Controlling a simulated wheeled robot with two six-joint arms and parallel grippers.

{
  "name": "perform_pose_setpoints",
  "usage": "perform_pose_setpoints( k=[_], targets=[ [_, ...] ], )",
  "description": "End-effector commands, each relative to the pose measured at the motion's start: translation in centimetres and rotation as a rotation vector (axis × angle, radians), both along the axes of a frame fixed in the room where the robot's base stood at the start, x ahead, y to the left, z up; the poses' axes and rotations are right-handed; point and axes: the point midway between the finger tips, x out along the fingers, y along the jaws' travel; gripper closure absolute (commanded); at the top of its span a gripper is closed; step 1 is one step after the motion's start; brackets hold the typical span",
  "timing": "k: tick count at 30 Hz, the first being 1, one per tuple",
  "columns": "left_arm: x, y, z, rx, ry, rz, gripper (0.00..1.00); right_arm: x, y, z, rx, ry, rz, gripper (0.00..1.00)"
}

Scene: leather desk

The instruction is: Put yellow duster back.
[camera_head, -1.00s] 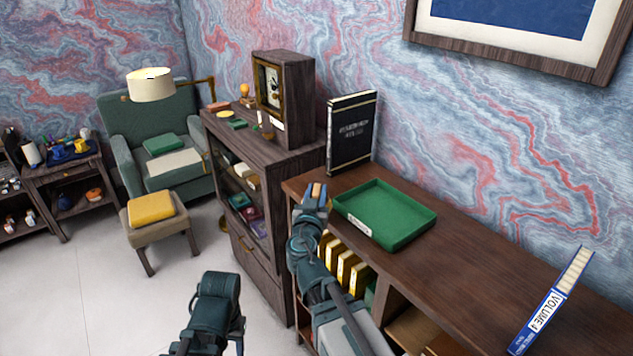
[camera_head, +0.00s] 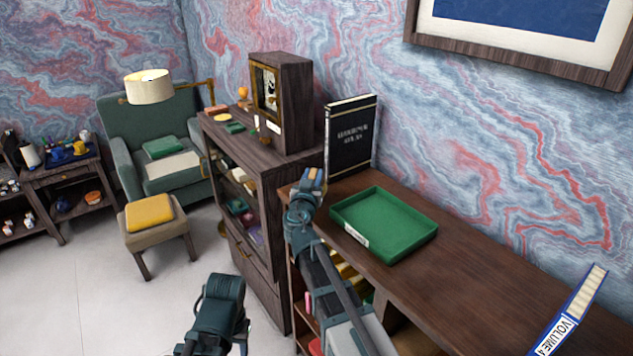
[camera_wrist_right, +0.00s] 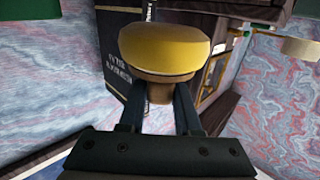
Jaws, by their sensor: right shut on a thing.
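My right gripper (camera_head: 312,180) is shut on the yellow duster, above the left end of the long wooden shelf top, in front of the black book. In the right wrist view the duster (camera_wrist_right: 165,42) has a rounded yellow top and a tan lower part between the two fingers (camera_wrist_right: 160,105). In the head view the duster is mostly hidden by the gripper, with only a small orange-tan patch at its tip. My left gripper (camera_head: 222,315) is low at the bottom of the head view, over the floor, and its fingers are not clear.
A green tray (camera_head: 385,248) lies empty on the shelf top. A dark cabinet (camera_head: 255,200) carries a clock (camera_head: 283,95) and small items. The shelf top right of the tray is clear.

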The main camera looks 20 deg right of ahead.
Motion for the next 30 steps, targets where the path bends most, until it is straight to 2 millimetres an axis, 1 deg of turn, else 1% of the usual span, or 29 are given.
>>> perform_pose_setpoints(
  k=[5, 8, 11, 12, 15, 17, 19, 26, 30],
  targets=[
    [0.0, 0.0, 0.0, 0.000, 0.000, 0.000, 0.50, 0.3, 0.0, 0.0, 0.000, 0.000, 0.000, 1.00],
    [0.0, 0.0, -0.2, 0.000, 0.000, 0.000, 0.50, 1.2, -0.1, -0.2, 0.000, 0.000, 0.001, 1.00],
    [0.0, 0.0, -0.4, 0.000, 0.000, 0.000, 0.50, 2.7, -0.1, -0.4, 0.000, 0.000, 0.001, 1.00],
    [0.0, 0.0, -1.7, 0.000, 0.000, 0.000, 0.50, 2.1, -0.1, -1.7, 0.000, 0.000, 0.002, 1.00],
    [0.0, 0.0, -3.2, 0.000, 0.000, 0.000, 0.50, 2.0, -0.2, -3.3, 0.000, 0.000, 0.002, 1.00],
    [0.0, 0.0, -3.8, 0.000, 0.000, 0.000, 0.50, 2.0, -0.2, -3.8, 0.000, 0.000, 0.003, 1.00],
    [0.0, 0.0, -4.0, 0.000, 0.000, 0.000, 0.50, 2.0, -0.2, -4.0, 0.000, 0.000, 0.003, 1.00],
    [0.0, 0.0, -3.7, 0.000, 0.000, 0.000, 0.50, 2.0, -0.2, -3.7, 0.000, 0.000, 0.003, 1.00],
    [0.0, 0.0, -4.1, 0.000, 0.000, 0.000, 0.50, 2.0, -0.2, -4.1, 0.000, 0.000, 0.003, 1.00]
  ],
)
